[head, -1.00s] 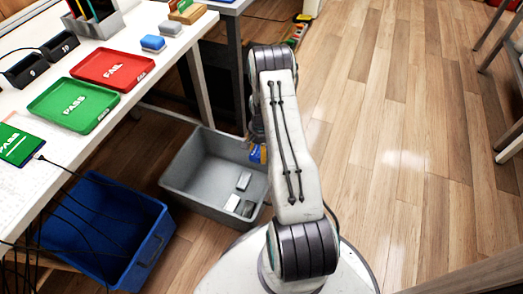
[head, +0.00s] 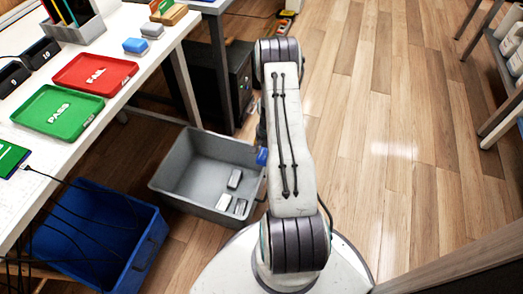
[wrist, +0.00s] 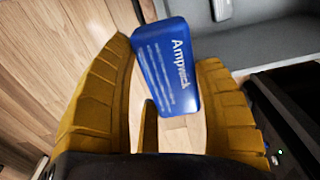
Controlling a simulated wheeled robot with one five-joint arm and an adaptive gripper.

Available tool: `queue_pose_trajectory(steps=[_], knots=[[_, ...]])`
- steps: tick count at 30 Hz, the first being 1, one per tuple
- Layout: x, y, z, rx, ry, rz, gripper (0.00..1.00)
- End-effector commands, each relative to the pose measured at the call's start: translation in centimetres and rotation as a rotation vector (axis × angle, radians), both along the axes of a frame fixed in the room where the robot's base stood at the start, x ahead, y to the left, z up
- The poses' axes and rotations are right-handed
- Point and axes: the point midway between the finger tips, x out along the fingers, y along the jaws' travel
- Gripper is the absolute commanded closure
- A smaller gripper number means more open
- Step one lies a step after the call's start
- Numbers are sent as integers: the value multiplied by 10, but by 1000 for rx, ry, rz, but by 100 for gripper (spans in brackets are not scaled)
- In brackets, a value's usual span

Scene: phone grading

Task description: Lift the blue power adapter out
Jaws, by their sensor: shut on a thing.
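The blue power adapter (wrist: 168,65) with white lettering is between the yellow fingers of my gripper (wrist: 165,60), tilted in the wrist view. My gripper is shut on it. Wooden floor shows behind and below it in that view. In the head view a small part of the blue adapter (head: 262,157) shows at the right rim of the grey bin (head: 170,190), beside my arm. My arm hides most of the gripper there.
Three light grey blocks (head: 234,178) lie in the grey bin. A blue bin (head: 150,245) stands left of it. The white table (head: 120,100) holds a red FAIL tray (head: 95,73), a green PASS tray (head: 58,110) and a blue block (head: 135,45).

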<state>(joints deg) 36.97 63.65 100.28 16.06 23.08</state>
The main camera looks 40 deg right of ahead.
Motion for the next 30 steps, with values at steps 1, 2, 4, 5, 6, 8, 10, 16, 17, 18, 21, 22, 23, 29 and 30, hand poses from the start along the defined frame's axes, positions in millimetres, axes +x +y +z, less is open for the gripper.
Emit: queue_pose_trajectory(steps=[1, 2, 4, 5, 6, 8, 10, 16, 17, 18, 21, 22, 23, 29, 30], knots=[[-4, -3, 1, 0, 0, -2, 74], [-6, -4, 0, 0, 0, -2, 74], [-12, -7, 0, 0, 0, -3, 74], [-14, -8, 0, 1, 0, -2, 74], [-17, -10, 0, 1, 0, -2, 74], [-22, -13, 0, 0, 0, -3, 74], [-27, -16, 0, 0, 0, -2, 74], [-39, -23, 0, 0, 0, -1, 74], [-40, -24, 0, 0, 0, -1, 74], [-42, -25, 0, -1, 0, -1, 74], [-44, -26, 0, -1, 0, -1, 74], [-44, -26, 0, -1, 0, -1, 74], [-44, -26, 0, -1, 0, 0, 74], [-44, -26, 0, -1, 0, 0, 74], [-44, -26, 0, -1, 0, 0, 74]])
